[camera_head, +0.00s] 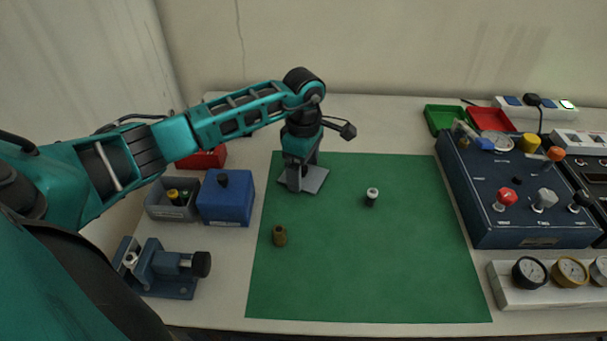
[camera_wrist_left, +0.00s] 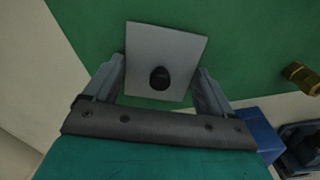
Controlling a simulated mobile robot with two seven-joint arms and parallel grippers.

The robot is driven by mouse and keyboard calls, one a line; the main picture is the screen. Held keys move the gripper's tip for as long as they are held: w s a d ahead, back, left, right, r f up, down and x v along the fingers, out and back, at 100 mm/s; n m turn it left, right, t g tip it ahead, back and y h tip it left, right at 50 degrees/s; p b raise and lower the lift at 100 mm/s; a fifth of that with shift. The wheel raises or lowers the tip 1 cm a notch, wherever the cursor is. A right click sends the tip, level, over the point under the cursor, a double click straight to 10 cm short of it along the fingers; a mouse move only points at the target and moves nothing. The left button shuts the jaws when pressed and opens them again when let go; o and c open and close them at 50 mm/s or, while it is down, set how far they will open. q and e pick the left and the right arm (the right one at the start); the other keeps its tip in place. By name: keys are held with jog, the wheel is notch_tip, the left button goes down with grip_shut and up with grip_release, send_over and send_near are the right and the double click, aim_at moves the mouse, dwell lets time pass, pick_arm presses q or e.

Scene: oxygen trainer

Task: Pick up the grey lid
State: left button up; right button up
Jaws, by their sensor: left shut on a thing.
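The grey lid (camera_head: 317,179) is a flat plate at the upper left of the green mat (camera_head: 400,255) in the head view. In the left wrist view the lid (camera_wrist_left: 165,45) shows a black knob (camera_wrist_left: 160,78) on its face. My left gripper (camera_head: 301,172) points down at the lid. In the left wrist view its two fingers (camera_wrist_left: 162,68) stand on either side of the lid, shut on it. The gripper hides part of the lid in the head view. I cannot tell whether the lid touches the mat. My right gripper is not in view.
A brass fitting (camera_head: 279,236) and a small white-topped black part (camera_head: 372,197) stand on the mat. Left are a blue box (camera_head: 226,205), a grey bin (camera_head: 160,212) and a vise (camera_head: 170,275). A blue control panel (camera_head: 490,190) stands right. The mat's front is clear.

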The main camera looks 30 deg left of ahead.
pick_arm(q)
jog(key=shift+c, duration=0.9)
jog(key=shift+r, duration=0.15)
